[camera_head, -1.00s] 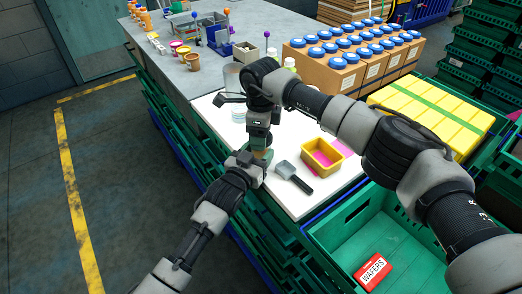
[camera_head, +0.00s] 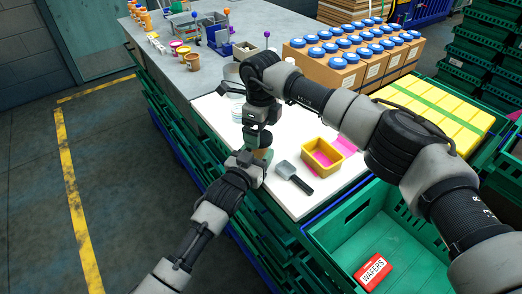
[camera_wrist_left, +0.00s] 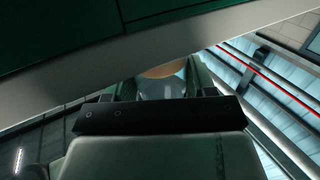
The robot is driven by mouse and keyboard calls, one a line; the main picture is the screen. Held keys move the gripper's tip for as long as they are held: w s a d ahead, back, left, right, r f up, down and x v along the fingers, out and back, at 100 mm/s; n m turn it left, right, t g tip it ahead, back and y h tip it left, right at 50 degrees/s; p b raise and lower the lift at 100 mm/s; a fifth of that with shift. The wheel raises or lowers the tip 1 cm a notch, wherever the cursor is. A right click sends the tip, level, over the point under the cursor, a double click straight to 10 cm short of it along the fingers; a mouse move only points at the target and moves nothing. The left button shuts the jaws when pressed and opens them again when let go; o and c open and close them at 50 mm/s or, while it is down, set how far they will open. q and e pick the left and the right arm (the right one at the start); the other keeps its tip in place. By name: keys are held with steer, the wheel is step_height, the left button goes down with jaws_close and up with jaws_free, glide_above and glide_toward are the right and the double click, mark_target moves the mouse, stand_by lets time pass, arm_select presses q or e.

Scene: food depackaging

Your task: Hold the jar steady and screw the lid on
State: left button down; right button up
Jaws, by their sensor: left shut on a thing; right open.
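My left gripper (camera_head: 256,165) is shut on the jar at the near-left edge of the white table. The left wrist view shows the jar (camera_wrist_left: 162,88), greyish with a tan band, between the green fingers of the left gripper (camera_wrist_left: 162,94). In the head view the jar is mostly hidden by my two grippers. My right gripper (camera_head: 258,143) is open directly above the jar, pointing down, close to the left gripper. I cannot make out the lid, nor whether the right fingers touch it.
A yellow tray (camera_head: 322,157) and a grey scraper with a black handle (camera_head: 294,177) lie right of the grippers on the white table (camera_head: 293,203). A green crate (camera_head: 345,232) holds a red wafers pack (camera_head: 373,271). Boxes of blue-lidded jars (camera_head: 340,78) stand behind.

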step_height(320, 180, up, 10)
steer(key=shift+r, duration=0.25)
arm_select(q)
steer(key=shift+c, duration=1.3)
jaws_free()
steer(key=shift+s, duration=0.1)
steer(key=v, duration=1)
steer(key=shift+s+a+b, duration=0.2)
steer(key=shift+s+b, duration=0.1)
steer(key=shift+b, duration=0.15)
arm_select(e)
steer(key=shift+f, duration=0.5)
arm_select(q)
steer(key=shift+f, duration=0.15)
